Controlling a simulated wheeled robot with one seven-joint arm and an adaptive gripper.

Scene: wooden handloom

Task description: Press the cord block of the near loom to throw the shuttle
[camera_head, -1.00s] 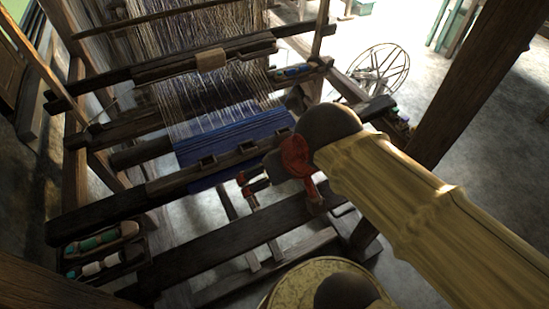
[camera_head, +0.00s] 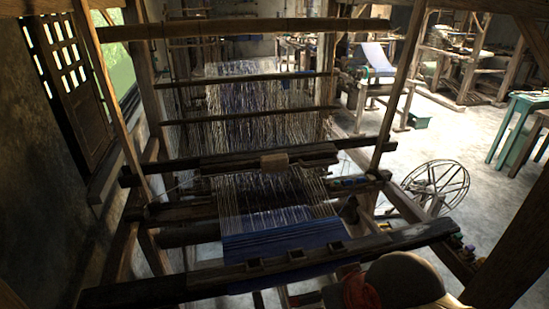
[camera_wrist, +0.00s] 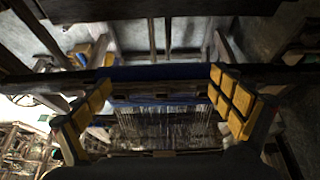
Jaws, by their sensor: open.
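The near loom (camera_head: 300,262) fills the middle of the head view, with white warp threads and blue cloth (camera_head: 275,244). The cord block (camera_head: 274,162) is a small pale wooden block on the dark crossbar behind the cloth. My arm shows only at the bottom of the head view, in front of the loom's front beam. My gripper (camera_wrist: 160,80) is open and empty in the wrist view, its yellow-padded fingers wide apart. Between and beyond them are the blue cloth and warp threads.
A spoked wheel (camera_head: 436,186) stands right of the loom. Upright posts and crossbars frame the loom on both sides. A green table (camera_head: 519,128) and another loom are farther back right. Open floor lies between them.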

